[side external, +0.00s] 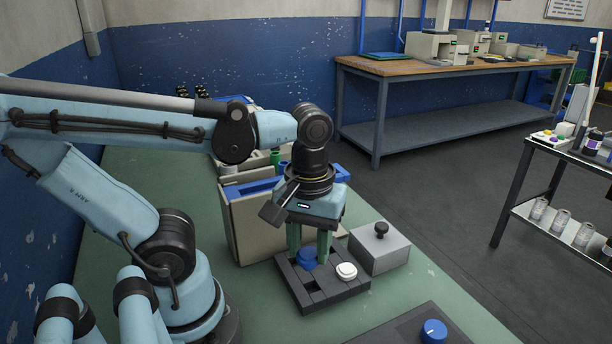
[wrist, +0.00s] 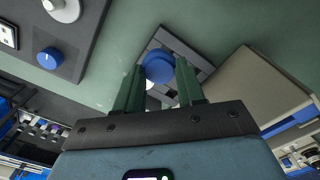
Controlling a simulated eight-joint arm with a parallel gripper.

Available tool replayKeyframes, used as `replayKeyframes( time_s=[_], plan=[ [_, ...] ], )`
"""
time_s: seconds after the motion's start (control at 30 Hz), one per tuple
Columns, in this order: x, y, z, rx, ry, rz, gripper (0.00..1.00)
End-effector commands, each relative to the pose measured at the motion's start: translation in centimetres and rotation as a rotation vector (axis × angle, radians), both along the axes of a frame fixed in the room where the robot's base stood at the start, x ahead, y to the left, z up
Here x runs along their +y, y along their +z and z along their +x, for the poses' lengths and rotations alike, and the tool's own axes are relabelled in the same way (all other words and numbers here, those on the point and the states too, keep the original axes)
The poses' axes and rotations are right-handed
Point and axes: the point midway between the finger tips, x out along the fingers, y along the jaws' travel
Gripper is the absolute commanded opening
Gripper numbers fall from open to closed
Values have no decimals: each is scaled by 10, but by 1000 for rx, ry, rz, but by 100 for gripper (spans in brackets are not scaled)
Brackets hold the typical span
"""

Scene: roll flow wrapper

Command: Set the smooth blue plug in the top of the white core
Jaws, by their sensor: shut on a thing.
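My gripper (side external: 308,252) points down over a dark slotted tray (side external: 325,297), its two green fingers shut on the smooth blue plug (side external: 307,259). In the wrist view the plug (wrist: 159,67) shows as a round blue disc between the fingertips (wrist: 160,75). I cannot tell whether the plug touches the tray. A white round piece, which looks like the white core (side external: 346,270), stands at the tray's right side, apart from the plug. In the wrist view a white piece (wrist: 150,85) is partly hidden by the plug and a finger.
A grey box with a black knob (side external: 385,254) stands close right of the tray. A cream, blue-topped box (side external: 244,220) stands behind it. A dark panel with a blue knob (side external: 433,331) lies at the front right. Green bench top is clear between the panel and tray.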

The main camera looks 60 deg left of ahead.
Motion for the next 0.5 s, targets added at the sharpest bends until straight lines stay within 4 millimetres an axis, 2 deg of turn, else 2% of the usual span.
replayKeyframes(
  time_s=[0.27,0.5],
  plan=[
    [-12,16,-3,0,0,0,11],
    [-12,57,-3,0,0,0,11]
  ],
)
